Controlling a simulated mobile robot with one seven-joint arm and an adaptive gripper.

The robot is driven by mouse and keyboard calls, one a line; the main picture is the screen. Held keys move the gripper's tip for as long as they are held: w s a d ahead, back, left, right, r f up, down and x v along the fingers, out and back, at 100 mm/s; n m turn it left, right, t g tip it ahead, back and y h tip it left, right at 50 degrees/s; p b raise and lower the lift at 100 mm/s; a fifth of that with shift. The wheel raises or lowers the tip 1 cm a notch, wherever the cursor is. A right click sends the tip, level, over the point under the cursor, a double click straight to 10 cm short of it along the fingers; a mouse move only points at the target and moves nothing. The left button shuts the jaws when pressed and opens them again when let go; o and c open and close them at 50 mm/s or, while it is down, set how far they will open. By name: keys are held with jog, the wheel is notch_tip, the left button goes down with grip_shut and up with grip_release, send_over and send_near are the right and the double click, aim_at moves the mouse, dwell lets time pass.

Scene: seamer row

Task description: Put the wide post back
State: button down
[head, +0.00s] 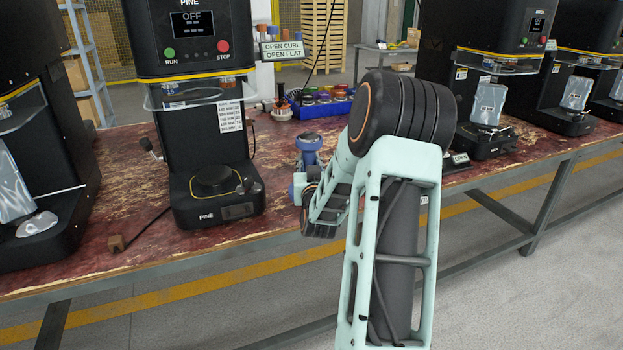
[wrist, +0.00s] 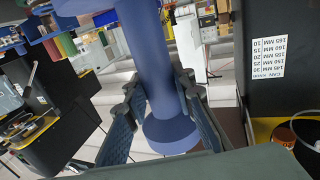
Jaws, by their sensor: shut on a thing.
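The blue post (wrist: 152,70) is in my gripper (wrist: 160,92). In the wrist view it is a thick blue shaft with a flared round end, and it runs on past the upper picture edge. Both fingers close on its shaft from either side. In the head view a blue round end of the post (head: 308,144) shows above my gripper (head: 303,187), over the bench and right of the PINE machine. My arm hides part of the bench behind it. I cannot tell from these views whether the post touches anything below.
The PINE seamer (head: 208,110) stands close on the left of my gripper, with a black cable on its left. A blue bin (head: 322,108) of coloured parts lies behind. Another seamer (head: 490,100) stands at right. The worn red bench top (head: 270,205) is bare in front.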

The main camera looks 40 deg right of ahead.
jog(key=shift+w+d+f, duration=0.25)
jog(key=shift+d+f, duration=0.15)
jog(key=shift+f, duration=0.15)
jog(key=shift+w+d+f, duration=0.2)
jog(key=shift+d+f, duration=0.15)
jog(key=shift+f, duration=0.15)
jog(key=shift+f+b, duration=0.5)
jog(key=shift+f, duration=0.9)
jog(key=shift+f, duration=0.2)
jog(key=c, duration=1.6)
grip_release()
